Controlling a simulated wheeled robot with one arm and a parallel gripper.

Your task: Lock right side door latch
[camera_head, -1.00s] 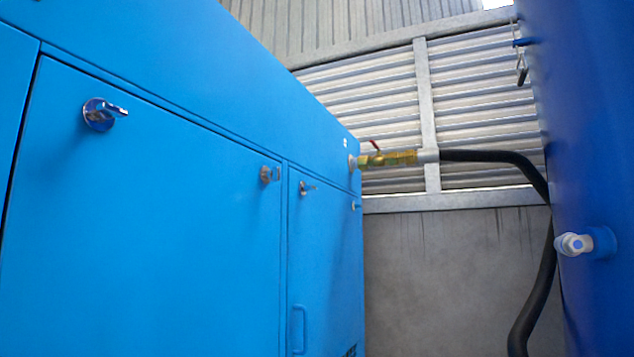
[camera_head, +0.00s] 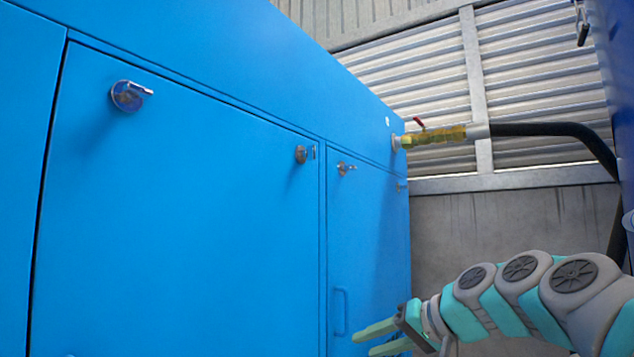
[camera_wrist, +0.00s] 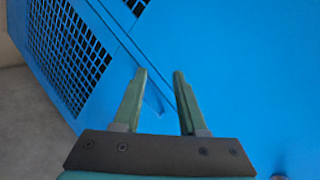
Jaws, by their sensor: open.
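The blue cabinet carries several metal door latches. In the head view the large door has one latch (camera_head: 128,96) at its upper left, with its lever sticking out to the right, and another latch (camera_head: 303,154) at its upper right, whose lever looks upright. The narrower right door has a latch (camera_head: 346,169) at its upper left, lever to the right, and a small latch (camera_head: 400,187) near its right edge, too small to read. My gripper (camera_head: 364,343) is open and empty, low in front of the right door. The wrist view shows its spread fingers (camera_wrist: 160,73) before blue panel, with no latch clearly visible.
A recessed handle (camera_head: 341,311) is on the right door just above my gripper. A brass valve (camera_head: 435,137) with a black hose (camera_head: 550,130) sticks out past the cabinet. A blue tank (camera_head: 613,70) stands at right. Black mesh grilles (camera_wrist: 68,45) show in the wrist view.

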